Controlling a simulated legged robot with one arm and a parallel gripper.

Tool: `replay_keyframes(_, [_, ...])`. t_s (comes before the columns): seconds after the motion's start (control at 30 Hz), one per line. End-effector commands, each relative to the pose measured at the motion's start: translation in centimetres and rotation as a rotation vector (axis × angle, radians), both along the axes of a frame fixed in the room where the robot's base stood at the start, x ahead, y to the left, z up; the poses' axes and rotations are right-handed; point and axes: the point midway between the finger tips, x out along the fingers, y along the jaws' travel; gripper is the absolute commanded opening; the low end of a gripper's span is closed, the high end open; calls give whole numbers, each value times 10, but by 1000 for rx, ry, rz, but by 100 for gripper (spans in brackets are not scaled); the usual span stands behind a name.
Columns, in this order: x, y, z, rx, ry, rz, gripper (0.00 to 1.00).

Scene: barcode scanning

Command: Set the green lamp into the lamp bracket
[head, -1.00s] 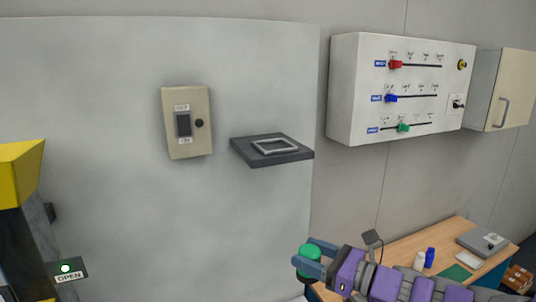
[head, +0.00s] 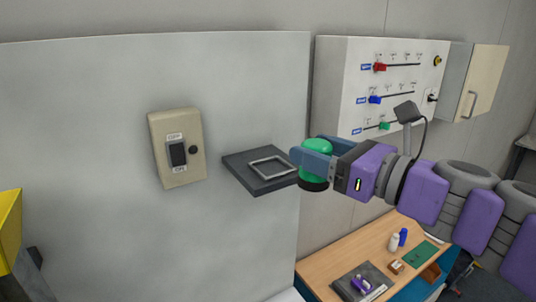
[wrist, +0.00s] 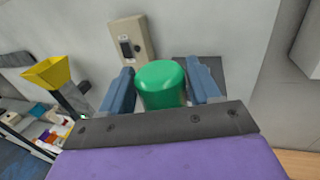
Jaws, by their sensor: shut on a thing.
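The green lamp (head: 315,163) is a green cylinder with a dark base, held upright. My gripper (head: 312,160) is shut on it, with one blue finger on each side, as the wrist view (wrist: 161,86) also shows. The lamp bracket (head: 270,168) is a dark grey shelf on the pale panel with a raised, light square frame on top. The lamp is just right of the bracket in the head view, at about the same height in the picture. I cannot tell whether they touch. In the wrist view the lamp and fingers hide most of the bracket (wrist: 190,62).
A beige switch box (head: 177,147) is on the panel left of the bracket. A white slider box (head: 380,85) and a cabinet (head: 480,82) are on the wall behind my arm. A wooden table (head: 340,255) stands below. A yellow object (head: 10,225) is at far left.

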Motion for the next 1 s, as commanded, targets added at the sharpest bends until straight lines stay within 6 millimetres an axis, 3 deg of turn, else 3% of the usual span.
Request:
replay_keyframes(0.2, [37,29,-5,-4,2,9,29])
replay_keyframes(0.6, [113,66,-14,-6,2,3,29])
replay_keyframes(0.93, [135,75,-14,-3,-1,2,29])
replay_keyframes(1.0, [136,76,-24,-2,2,2,29])
